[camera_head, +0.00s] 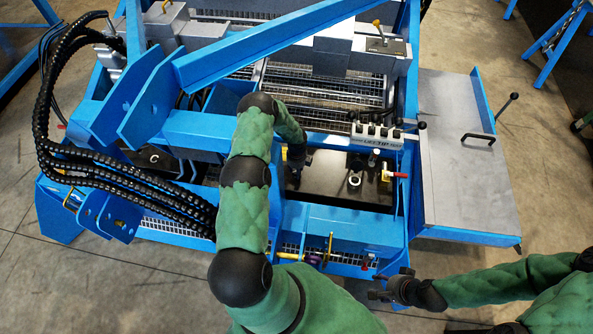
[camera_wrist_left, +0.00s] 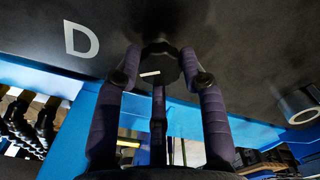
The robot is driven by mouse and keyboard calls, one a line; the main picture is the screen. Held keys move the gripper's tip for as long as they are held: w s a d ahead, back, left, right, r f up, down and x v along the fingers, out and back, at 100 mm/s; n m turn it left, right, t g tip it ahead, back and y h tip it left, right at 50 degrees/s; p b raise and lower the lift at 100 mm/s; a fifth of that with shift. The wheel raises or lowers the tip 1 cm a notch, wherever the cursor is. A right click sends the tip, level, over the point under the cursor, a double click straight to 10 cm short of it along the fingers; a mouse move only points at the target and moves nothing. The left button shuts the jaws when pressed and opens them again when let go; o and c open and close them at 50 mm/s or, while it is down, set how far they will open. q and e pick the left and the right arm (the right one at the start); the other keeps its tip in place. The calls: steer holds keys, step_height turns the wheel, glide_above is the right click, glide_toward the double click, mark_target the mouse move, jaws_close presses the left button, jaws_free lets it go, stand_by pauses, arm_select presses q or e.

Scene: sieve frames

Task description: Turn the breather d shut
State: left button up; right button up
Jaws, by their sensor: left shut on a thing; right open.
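Breather d is a dark round knob (camera_wrist_left: 165,70) with a short white mark, on a dark panel (camera_wrist_left: 240,45) beside a white letter D (camera_wrist_left: 81,40) in the left wrist view. My left gripper (camera_wrist_left: 160,60) is shut on the knob, one finger on each side of it. The white mark lies nearly level in that view. In the head view my left gripper (camera_head: 297,163) is over the dark panel at the machine's middle, and my arm hides the knob. My right gripper (camera_head: 388,286) is open and empty in front of the machine's lower right edge.
A grey lever block (camera_head: 377,135) and a red-handled valve (camera_head: 396,175) stand right of my left gripper. A round metal fitting (camera_head: 354,181) is on the panel. Black hoses (camera_head: 130,180) run along the left. A grey side plate (camera_head: 463,150) extends right.

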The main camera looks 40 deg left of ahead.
arm_select(q)
steer(key=m, duration=0.4)
steer(key=shift+s+d+f+b, duration=0.1)
steer(key=shift+d+f+b, duration=0.1)
steer(key=shift+d+b, duration=0.15)
steer(key=shift+c, duration=0.2)
steer(key=shift+s+d+m, duration=0.1)
steer(key=shift+s+m, duration=0.1)
steer(key=shift+m, duration=1.6)
steer(key=shift+s+f, duration=0.1)
steer(key=o, duration=1.1)
steer(key=shift+o, duration=0.2)
steer(key=shift+w+a+r, duration=0.2)
steer(key=shift+a, duration=0.05)
steer(key=shift+w+a+r, duration=0.1)
steer(key=shift+r, duration=0.35)
step_height(320, 180, up, 11)
